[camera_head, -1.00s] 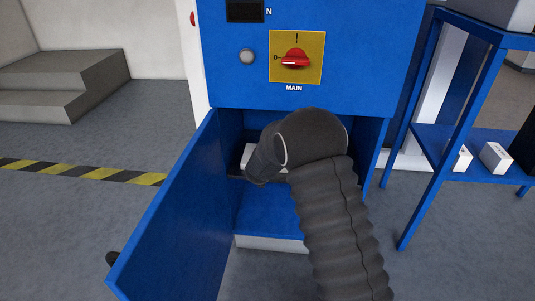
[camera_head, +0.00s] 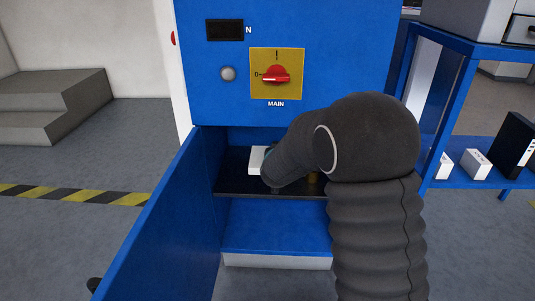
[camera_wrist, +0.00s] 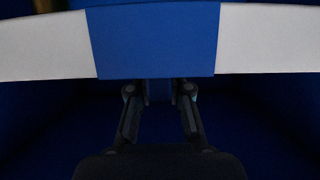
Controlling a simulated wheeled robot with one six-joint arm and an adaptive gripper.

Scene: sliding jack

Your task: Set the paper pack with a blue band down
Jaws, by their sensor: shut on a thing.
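The paper pack, white with a blue band, fills the top of the wrist view (camera_wrist: 155,40). Its white end also shows in the head view (camera_head: 257,158), inside the open blue cabinet at the black shelf. I cannot tell whether it touches the shelf. My gripper (camera_wrist: 160,92) is shut on the pack at the blue band, with its two fingers meeting the near edge. In the head view my arm hides the gripper and most of the pack.
The blue cabinet door (camera_head: 165,225) stands open at the left. The black shelf (camera_head: 235,184) has bare room at its front, above a blue lower compartment floor (camera_head: 275,228). A red main switch (camera_head: 275,75) is above. A blue rack (camera_head: 455,95) stands at the right.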

